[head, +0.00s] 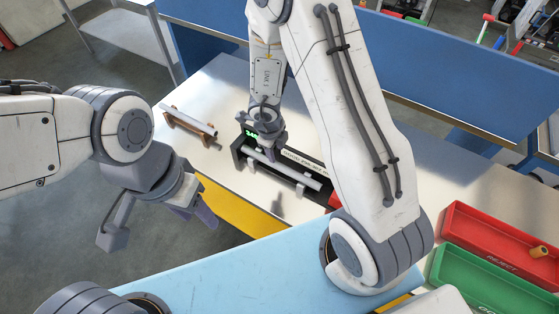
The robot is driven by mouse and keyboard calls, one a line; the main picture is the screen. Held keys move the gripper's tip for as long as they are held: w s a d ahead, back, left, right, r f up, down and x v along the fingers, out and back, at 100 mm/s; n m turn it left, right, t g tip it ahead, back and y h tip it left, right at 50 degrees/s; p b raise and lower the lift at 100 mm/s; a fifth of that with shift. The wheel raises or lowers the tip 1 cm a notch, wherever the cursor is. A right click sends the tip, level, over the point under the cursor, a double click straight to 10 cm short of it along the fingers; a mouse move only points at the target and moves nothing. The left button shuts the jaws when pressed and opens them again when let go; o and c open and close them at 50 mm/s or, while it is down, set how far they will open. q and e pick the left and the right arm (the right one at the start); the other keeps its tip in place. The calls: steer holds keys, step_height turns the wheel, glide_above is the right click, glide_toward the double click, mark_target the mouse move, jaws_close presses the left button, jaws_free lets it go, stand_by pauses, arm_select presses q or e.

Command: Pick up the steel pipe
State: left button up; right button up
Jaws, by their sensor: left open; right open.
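A light grey steel pipe (288,168) lies in a black fixture (243,165) with a green display, near the middle of the table. My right gripper (270,152) points down at the left part of this pipe; it is open, and its fingers are partly hidden, so I cannot tell whether they touch the pipe. A second grey pipe-like bar (189,118) rests on a brown cradle (176,123) further left. My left gripper (198,212) is open and empty, off the table's front left edge, clear of both pipes.
A red tray marked reject (470,247), with a small orange-brown piece (538,252) in it, and a green tray (470,282) stand at the right. A blue panel (440,70) runs along the back. My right arm hides part of the table and the fixture's right end.

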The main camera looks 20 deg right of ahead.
steer(key=b, duration=0.3)
glide_above(281, 166)
steer(key=s+a, duration=0.1)
step_height(281, 166, down, 4)
steer(key=f, duration=0.1)
steer(key=f+b, duration=0.2)
steer(key=f, duration=0.1)
steer(key=f+b, duration=0.1)
steer(key=f, duration=0.1)
steer(key=shift+w+d+f+b, duration=0.25)
steer(key=shift+w+d+b, duration=0.15)
steer(key=shift+r, duration=0.1)
jaws_close()
